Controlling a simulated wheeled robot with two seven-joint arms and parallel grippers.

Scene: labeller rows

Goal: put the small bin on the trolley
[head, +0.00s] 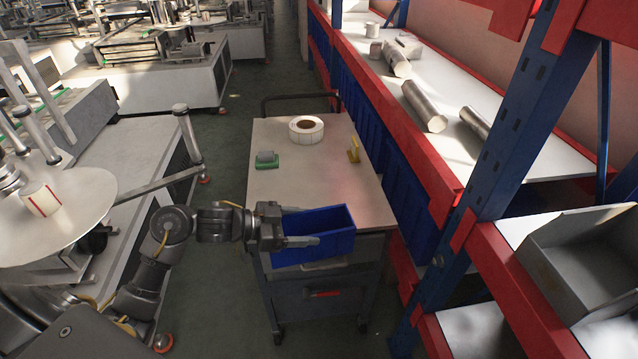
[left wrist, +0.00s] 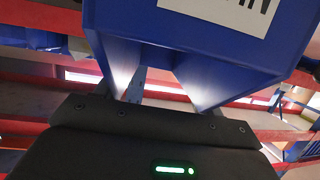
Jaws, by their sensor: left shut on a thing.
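The small bin (head: 330,228) is blue, open-topped and empty as far as I can see. My left gripper (head: 300,241) is shut on the small bin at its left side. The small bin is at the near edge of the trolley top (head: 285,195); I cannot tell whether it rests on it or hangs just above. In the left wrist view the blue bin (left wrist: 190,50) fills the top of the picture, with part of a white label showing. My right gripper is not in view.
On the trolley stand a white label roll (head: 306,128), a small green and grey item (head: 266,160) and a yellow item (head: 354,150). A blue and red rack (head: 490,150) with metal cylinders stands close on the right. Labelling machines (head: 150,190) stand on the left.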

